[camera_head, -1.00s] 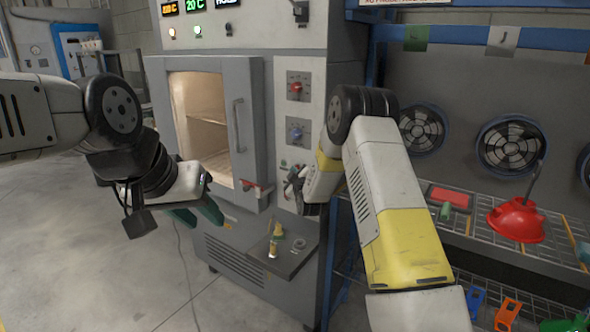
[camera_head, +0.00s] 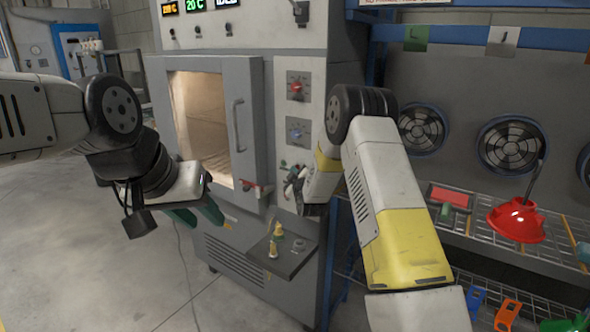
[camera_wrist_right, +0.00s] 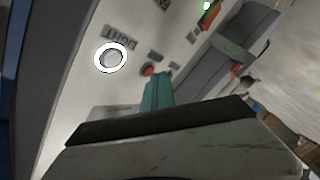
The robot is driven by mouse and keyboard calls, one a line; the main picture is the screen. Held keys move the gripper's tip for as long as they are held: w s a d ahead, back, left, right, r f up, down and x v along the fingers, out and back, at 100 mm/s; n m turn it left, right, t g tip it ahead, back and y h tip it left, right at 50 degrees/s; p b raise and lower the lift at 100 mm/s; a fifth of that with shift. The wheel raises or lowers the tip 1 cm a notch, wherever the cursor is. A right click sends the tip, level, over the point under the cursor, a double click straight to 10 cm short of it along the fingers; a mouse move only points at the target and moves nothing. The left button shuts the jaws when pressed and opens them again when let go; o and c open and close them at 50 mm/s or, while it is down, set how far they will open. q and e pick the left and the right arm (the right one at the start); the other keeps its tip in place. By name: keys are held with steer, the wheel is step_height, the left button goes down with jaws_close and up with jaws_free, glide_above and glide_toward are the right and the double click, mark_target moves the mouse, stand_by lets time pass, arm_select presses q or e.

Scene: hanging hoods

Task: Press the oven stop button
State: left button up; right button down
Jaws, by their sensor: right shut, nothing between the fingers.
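The oven (camera_head: 215,72) stands in the middle of the head view, with its control strip (camera_head: 298,110) right of the door. In the right wrist view, a small red button (camera_wrist_right: 148,69), which looks like the stop button, sits on the pale panel. A teal fingertip of my right gripper (camera_wrist_right: 157,88) is right at it; I cannot tell whether they touch. In the head view, my right gripper (camera_head: 294,186) is shut and empty at the lower control strip. My left gripper (camera_head: 196,214) hangs in front of the oven, fingers apart and empty.
A white-ringed light button (camera_wrist_right: 111,57) is beside the red one. A small shelf (camera_head: 292,262) with yellow items juts out below.

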steer(key=shift+s+a, duration=0.25)
steer(key=shift+s, duration=0.1)
steer(key=shift+s+a, duration=0.75)
steer(key=shift+s, duration=0.3)
steer(key=shift+s+a, duration=0.75)
steer(key=shift+s, duration=0.25)
